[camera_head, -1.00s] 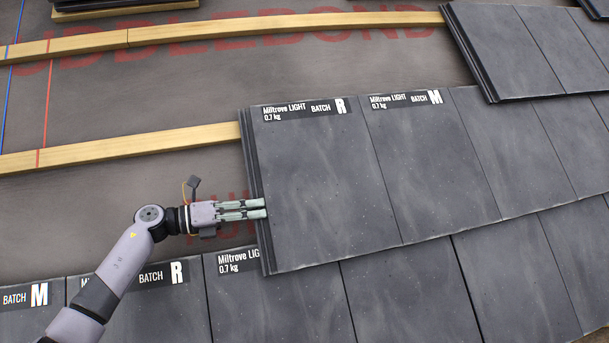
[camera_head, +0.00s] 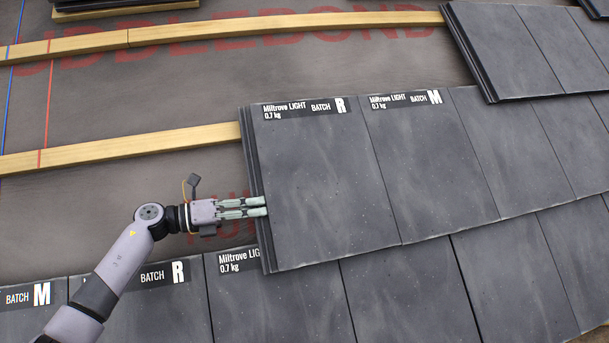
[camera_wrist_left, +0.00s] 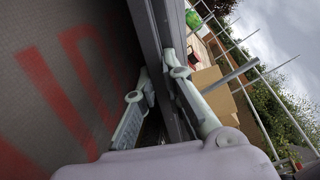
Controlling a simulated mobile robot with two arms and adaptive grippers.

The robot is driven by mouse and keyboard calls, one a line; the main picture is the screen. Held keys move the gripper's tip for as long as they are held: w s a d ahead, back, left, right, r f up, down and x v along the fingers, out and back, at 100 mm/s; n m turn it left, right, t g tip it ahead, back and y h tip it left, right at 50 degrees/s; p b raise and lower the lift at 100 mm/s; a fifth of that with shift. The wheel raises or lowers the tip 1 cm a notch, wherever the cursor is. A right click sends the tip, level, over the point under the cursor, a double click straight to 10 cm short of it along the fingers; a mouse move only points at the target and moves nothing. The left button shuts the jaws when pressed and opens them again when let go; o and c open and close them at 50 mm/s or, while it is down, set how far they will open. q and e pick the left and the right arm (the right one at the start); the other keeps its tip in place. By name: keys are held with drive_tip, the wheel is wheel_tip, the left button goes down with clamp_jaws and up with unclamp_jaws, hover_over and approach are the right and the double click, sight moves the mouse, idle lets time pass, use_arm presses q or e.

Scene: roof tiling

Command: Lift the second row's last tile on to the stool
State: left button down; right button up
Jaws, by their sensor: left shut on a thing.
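The second row's last tile (camera_head: 318,195) is a dark grey slab with a label reading Miltrove LIGHT, batch R, at its top edge. It lies at the left end of its row, over the tiles of the row below. My left gripper (camera_head: 265,206) is at the tile's left edge, fingers pointing right, shut on that edge. In the left wrist view the edge of the tile (camera_wrist_left: 160,45) runs between the two fingers (camera_wrist_left: 158,95). My right gripper is not in view. No stool can be made out in these frames.
A batch M tile (camera_head: 430,170) adjoins on the right. Lower-row tiles (camera_head: 280,300) lie below. Wooden battens (camera_head: 120,146) cross the grey underlay (camera_head: 110,90) at left. More tiles (camera_head: 500,50) lie at upper right. Scaffold rails (camera_wrist_left: 245,70) show beyond the roof in the wrist view.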

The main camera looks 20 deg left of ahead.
use_arm(q)
drive_tip(key=shift+r, duration=0.15)
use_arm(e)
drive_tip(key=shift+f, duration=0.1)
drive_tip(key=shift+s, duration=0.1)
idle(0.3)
use_arm(q)
drive_tip(key=shift+r, duration=0.1)
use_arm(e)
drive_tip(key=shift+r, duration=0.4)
use_arm(q)
drive_tip(key=shift+s+r+h+b, duration=0.1)
drive_tip(key=shift+r+h+b, duration=0.05)
drive_tip(key=shift+h+b, duration=0.25)
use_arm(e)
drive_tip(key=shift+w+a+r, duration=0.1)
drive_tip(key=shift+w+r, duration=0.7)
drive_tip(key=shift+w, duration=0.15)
use_arm(q)
drive_tip(key=shift+d, duration=0.1)
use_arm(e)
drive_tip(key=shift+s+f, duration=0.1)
use_arm(q)
drive_tip(key=shift+r, duration=0.15)
drive_tip(key=shift+b, duration=0.3)
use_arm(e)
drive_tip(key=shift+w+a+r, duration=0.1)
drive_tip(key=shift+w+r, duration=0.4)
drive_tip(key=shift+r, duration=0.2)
